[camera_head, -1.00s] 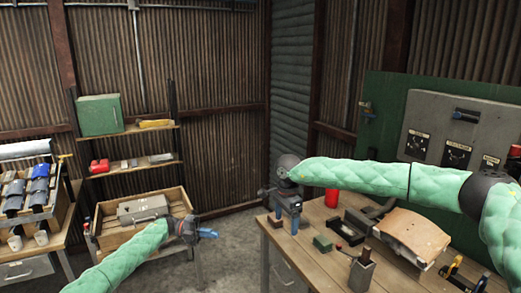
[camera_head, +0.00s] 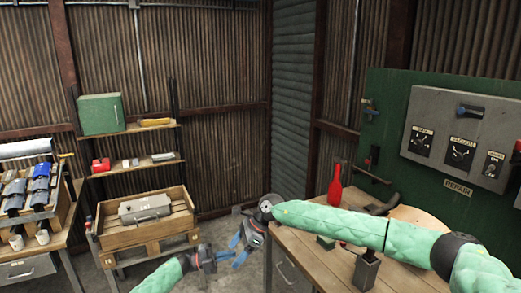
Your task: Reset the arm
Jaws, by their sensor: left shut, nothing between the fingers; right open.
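My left arm in its green padded sleeve comes in from the bottom left. Its gripper (camera_head: 222,256) is shut and empty, with blue fingertips pointing right over the floor. My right arm, also green-sleeved, reaches across from the right over the wooden workbench (camera_head: 307,262). Its gripper (camera_head: 237,250) is open and empty, past the bench's left edge, with blue fingers pointing down and left. The two grippers are close together in the picture; I cannot tell whether they touch.
A red bottle (camera_head: 335,186), a small green block (camera_head: 325,243) and a dark metal holder (camera_head: 366,270) are on the bench near my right arm. A wooden crate (camera_head: 180,216) with a grey case (camera_head: 145,208) stands at left. A control panel (camera_head: 462,140) is at right.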

